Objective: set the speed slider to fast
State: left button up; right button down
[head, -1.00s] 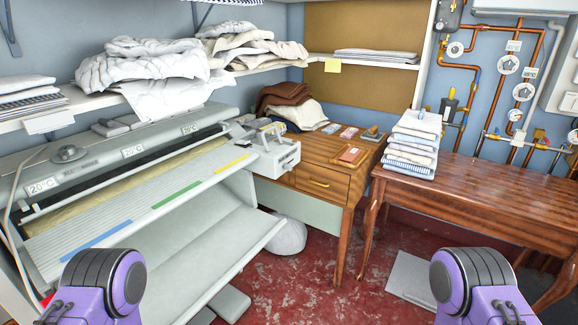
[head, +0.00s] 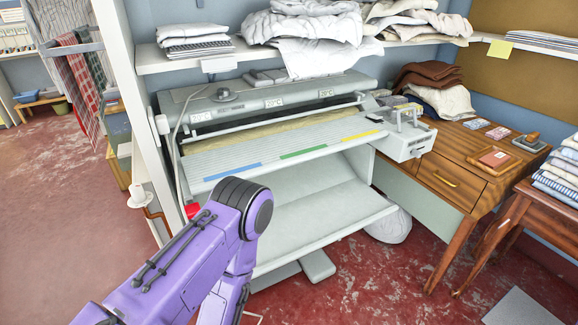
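The rotary ironer (head: 270,165) stands ahead in the head view, a pale grey machine with a long feed board marked by blue, green and yellow strips. Its grey control box (head: 405,143) is at the right end, with small levers or handles on top. A round knob (head: 224,94) sits on the top cover at the left. I cannot make out which part is the speed slider or where it is set. My purple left arm reaches up from the bottom in front of the ironer, but its gripper is not visible. My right gripper is out of view.
A wooden desk (head: 450,180) with a drawer stands right of the ironer. A shelf (head: 240,58) above holds folded and heaped linen. A white post (head: 150,130) and a drying rack with cloths (head: 75,85) are at the left. Red floor (head: 60,200) is open at the left.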

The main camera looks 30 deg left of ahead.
aim_at(414, 153)
jog(key=z, duration=1.45)
jog(key=i, duration=1.65)
jog(key=u, duration=1.6)
